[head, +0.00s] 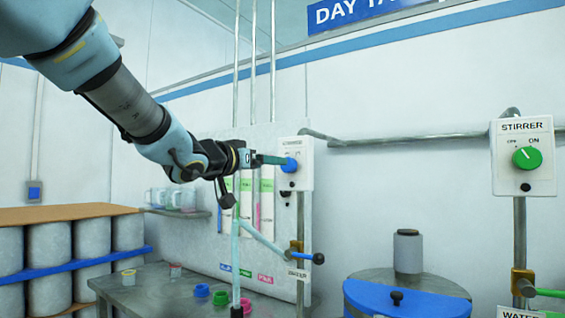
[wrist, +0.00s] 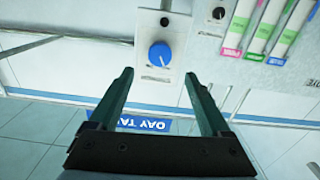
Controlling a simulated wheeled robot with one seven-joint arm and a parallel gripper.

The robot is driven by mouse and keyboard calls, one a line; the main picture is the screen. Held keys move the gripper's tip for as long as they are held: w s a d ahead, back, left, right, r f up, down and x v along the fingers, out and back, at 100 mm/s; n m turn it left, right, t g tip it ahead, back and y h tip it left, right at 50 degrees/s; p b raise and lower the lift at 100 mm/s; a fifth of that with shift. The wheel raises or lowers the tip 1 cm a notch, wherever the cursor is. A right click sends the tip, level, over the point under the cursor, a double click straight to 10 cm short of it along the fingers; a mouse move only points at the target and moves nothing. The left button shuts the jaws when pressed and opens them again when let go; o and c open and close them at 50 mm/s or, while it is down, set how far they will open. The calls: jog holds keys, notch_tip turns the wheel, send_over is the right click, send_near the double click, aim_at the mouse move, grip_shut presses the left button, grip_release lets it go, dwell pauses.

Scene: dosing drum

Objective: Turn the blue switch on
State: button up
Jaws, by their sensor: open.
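The blue switch (head: 290,165) is a round knob on a white box (head: 305,179) on the wall, in the middle of the head view. In the wrist view, which is upside down, the blue switch (wrist: 160,54) shows whole, with a pale pointer mark whose setting I cannot tell. In the wrist view my gripper (wrist: 158,74) is open and empty, with the knob framed between and beyond the fingertips. Contact does not show.
A second box labelled STIRRER (head: 523,157) with a green knob is on the right. A drum with a blue lid (head: 408,296) stands lower right. Coloured cups (head: 220,298) stand on a grey table.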

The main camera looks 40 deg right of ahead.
aim_at(289, 165)
jog(key=p+x, duration=0.2)
jog(key=x, duration=0.5)
jog(key=shift+d, duration=0.4)
grip_shut()
